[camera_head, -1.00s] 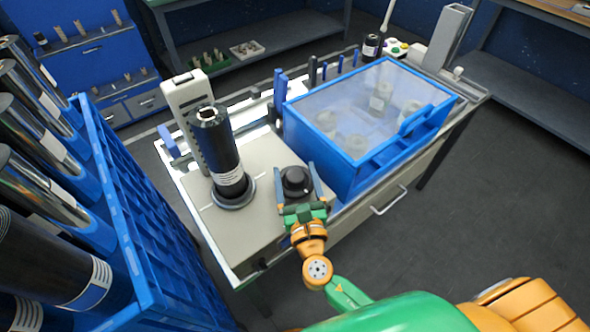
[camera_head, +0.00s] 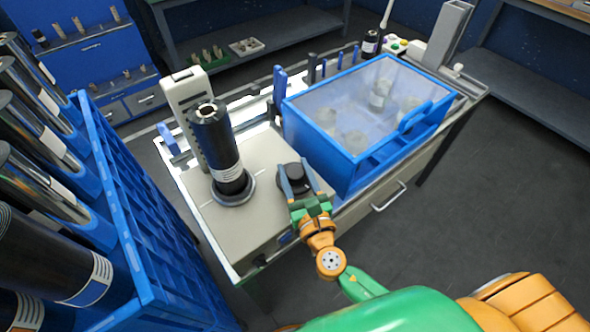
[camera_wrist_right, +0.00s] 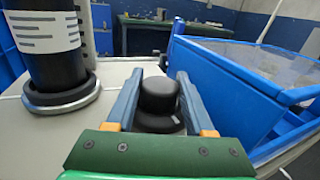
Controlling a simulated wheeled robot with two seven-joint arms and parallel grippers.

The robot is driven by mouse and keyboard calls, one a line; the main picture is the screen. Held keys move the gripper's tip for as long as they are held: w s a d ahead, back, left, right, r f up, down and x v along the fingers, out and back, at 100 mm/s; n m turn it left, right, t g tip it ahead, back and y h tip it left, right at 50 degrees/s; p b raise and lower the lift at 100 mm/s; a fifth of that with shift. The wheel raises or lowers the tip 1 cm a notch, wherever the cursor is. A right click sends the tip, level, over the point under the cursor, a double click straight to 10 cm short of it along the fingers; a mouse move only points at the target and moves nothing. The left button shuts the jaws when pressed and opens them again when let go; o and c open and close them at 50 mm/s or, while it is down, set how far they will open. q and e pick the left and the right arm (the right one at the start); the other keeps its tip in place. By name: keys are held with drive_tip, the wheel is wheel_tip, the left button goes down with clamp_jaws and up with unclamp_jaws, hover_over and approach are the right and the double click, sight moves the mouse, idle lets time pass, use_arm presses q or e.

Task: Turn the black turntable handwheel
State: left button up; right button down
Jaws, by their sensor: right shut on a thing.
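A black roll (camera_head: 216,150) with a white label stands upright on the turntable (camera_head: 232,196) to the left. My left gripper is not in view.
The blue box (camera_head: 345,165) with a clear lid stands close to the right of the handwheel. A blue crate (camera_head: 150,255) with several dark rolls is at the left. A pale upright post (camera_head: 183,110) stands behind the roll. The floor at right is clear.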

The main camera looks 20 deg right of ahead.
drive_tip(key=n+y, duration=0.1)
drive_tip(key=y, duration=0.1)
drive_tip(key=shift+f+n+y+b, duration=0.1)
drive_tip(key=shift+n+y+b, duration=0.2)
drive_tip(key=shift+n, duration=0.1)
drive_tip(key=n+g+y+b, duration=0.1)
drive_tip(key=n+y+b, duration=0.1)
drive_tip(key=y+b, duration=0.1)
drive_tip(key=n+g+y+b, duration=0.2)
drive_tip(key=y+b, duration=0.1)
drive_tip(key=b, duration=0.2)
drive_tip(key=n+g+y+b, duration=0.2)
drive_tip(key=y+b, duration=0.2)
drive_tip(key=shift+f+n, duration=0.2)
drive_tip(key=shift+n, duration=0.2)
drive_tip(key=shift+r+n+g+y+b, duration=0.3)
drive_tip(key=shift+n+g+b, duration=0.1)
drive_tip(key=shift+b, duration=0.3)
drive_tip(key=shift+c, duration=1.4)
unclamp_jaws()
drive_tip(key=shift+a, duration=0.1)
